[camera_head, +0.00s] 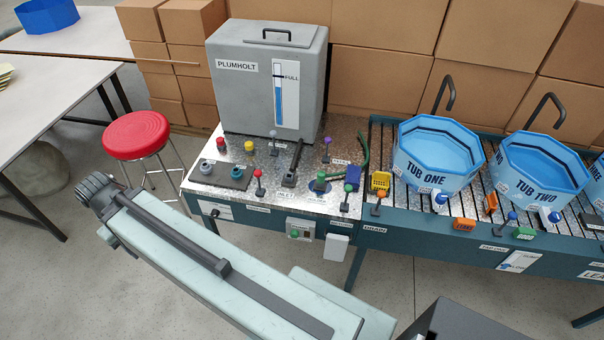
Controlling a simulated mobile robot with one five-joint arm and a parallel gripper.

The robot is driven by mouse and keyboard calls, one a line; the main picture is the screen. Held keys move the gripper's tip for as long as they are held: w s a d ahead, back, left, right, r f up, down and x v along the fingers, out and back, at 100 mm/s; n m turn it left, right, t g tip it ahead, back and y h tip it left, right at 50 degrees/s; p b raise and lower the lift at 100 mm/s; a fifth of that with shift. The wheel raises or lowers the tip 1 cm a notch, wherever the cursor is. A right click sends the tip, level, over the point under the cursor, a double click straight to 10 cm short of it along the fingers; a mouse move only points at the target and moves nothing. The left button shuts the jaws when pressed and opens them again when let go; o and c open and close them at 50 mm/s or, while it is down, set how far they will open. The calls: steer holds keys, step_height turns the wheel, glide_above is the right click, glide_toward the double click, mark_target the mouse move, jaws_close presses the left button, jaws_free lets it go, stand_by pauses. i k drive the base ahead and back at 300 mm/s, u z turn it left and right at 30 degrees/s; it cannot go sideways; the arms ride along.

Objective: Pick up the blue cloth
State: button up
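A small dark blue piece (353,175) stands at the right end of the metal-topped bench, beside a green piece and left of a yellow one. It may be the blue cloth, but it is too small to tell. No other thing in view looks clearly like a cloth. My pale arm crosses the lower left, in front of the bench, and ends in a ribbed grey part. No gripper fingers show.
The bench (262,200) carries a grey PLUMHOLT tank (240,95) and several coloured levers. Blue tubs, TUB ONE (425,180) and TUB TWO (533,184), stand on rollers at right. A red stool (136,136) and a table (50,100) stand left. Cardboard boxes line the back.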

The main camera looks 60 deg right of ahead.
mark_target(354, 172)
steer(key=u, duration=0.5)
steer(key=k, duration=1.4)
steer(key=z, duration=0.6)
steer(key=i, duration=1.5)
steer(key=u, duration=0.05)
